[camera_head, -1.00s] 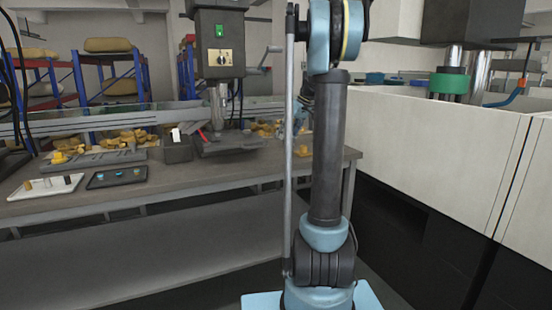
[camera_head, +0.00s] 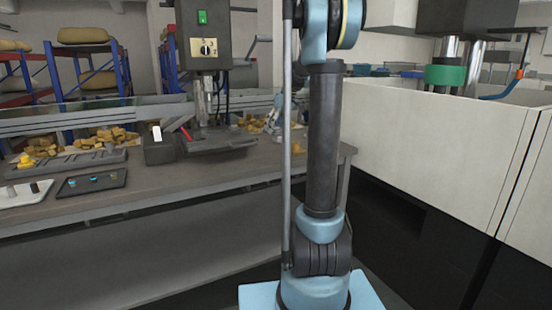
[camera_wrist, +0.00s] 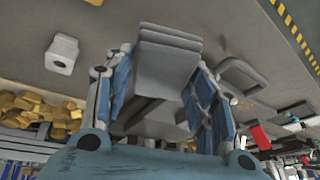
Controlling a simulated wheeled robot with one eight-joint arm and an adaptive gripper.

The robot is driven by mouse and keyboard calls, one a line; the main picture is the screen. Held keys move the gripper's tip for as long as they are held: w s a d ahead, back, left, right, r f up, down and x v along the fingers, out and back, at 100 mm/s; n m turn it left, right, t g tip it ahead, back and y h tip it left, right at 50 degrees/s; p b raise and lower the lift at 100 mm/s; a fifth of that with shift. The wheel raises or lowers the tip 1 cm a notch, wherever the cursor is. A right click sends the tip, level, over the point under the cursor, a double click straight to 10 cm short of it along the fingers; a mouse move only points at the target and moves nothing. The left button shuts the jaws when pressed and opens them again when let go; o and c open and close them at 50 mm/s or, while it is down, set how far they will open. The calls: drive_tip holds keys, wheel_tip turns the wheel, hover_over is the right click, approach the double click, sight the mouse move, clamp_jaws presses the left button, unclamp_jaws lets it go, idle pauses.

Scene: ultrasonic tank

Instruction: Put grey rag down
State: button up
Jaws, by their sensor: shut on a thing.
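The grey rag (camera_wrist: 165,70) shows in the wrist view as a folded, layered grey piece. My gripper (camera_wrist: 162,90) is shut on it, with one blue-and-grey finger on each side. The rag's lower part is partly hidden between the fingers. In the head view I cannot make out the rag. A small pale-blue part beside the drill press may be my gripper, but my arm partly hides that area.
The workbench (camera_head: 200,180) holds a drill press (camera_head: 205,45), a dark box (camera_head: 160,150), a dark tray (camera_head: 92,183) and a white tray (camera_head: 22,193). Yellow pieces (camera_head: 105,138) lie at its back. A pale tank (camera_head: 440,140) stands at the right.

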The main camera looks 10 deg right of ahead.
drive_tip(key=shift+s+a+h, duration=0.1)
drive_tip(key=shift+a+h, duration=0.05)
drive_tip(key=shift+h, duration=0.15)
drive_tip(key=shift+f+t, duration=0.3)
wheel_tip(320, 180, down, 10)
drive_tip(key=shift+r, duration=0.25)
drive_tip(key=o, duration=1.1)
